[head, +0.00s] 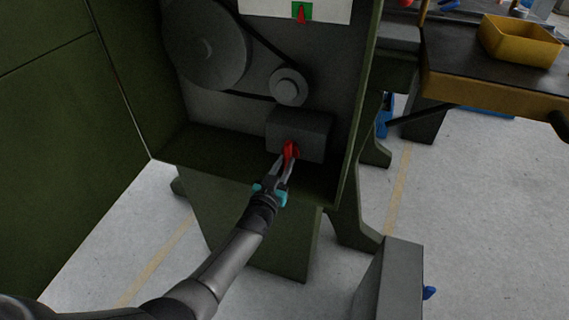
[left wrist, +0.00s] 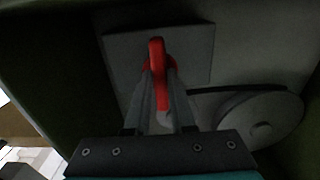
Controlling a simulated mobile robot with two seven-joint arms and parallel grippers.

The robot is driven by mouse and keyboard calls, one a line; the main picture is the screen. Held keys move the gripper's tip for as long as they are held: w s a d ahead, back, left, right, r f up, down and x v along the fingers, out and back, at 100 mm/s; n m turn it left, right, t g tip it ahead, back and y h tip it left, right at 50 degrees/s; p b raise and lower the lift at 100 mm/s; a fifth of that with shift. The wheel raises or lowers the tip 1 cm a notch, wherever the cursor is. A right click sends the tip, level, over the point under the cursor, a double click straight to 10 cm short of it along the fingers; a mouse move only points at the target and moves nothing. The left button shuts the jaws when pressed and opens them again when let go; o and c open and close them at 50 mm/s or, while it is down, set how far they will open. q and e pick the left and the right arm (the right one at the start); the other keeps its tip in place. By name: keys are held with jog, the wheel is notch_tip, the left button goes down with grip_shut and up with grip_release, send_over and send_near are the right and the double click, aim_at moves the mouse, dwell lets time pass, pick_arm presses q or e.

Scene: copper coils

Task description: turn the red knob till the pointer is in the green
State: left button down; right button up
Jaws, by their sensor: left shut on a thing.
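The red knob (head: 291,150) sits on the front of a grey box (head: 314,132) low inside the green machine housing. My left gripper (head: 286,162) is shut on the knob, with a finger on each side. In the left wrist view the knob (left wrist: 156,62) stands between the two fingers (left wrist: 158,88) on the grey box (left wrist: 195,50). The white gauge panel (head: 270,8) is at the top of the head view, cut off by the edge. Its red pointer (head: 301,15) lies over the green patch (head: 310,10). My right gripper is not in view.
A large pulley (head: 207,45) and a small pulley (head: 288,88), joined by a belt, are above the box. The green housing wall (head: 358,100) stands close on the right. A bench with a yellow bin (head: 520,40) is at the upper right.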

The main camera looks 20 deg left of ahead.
pick_arm(q)
jog(key=c, duration=0.8)
grip_release()
jog(key=shift+o, duration=0.2)
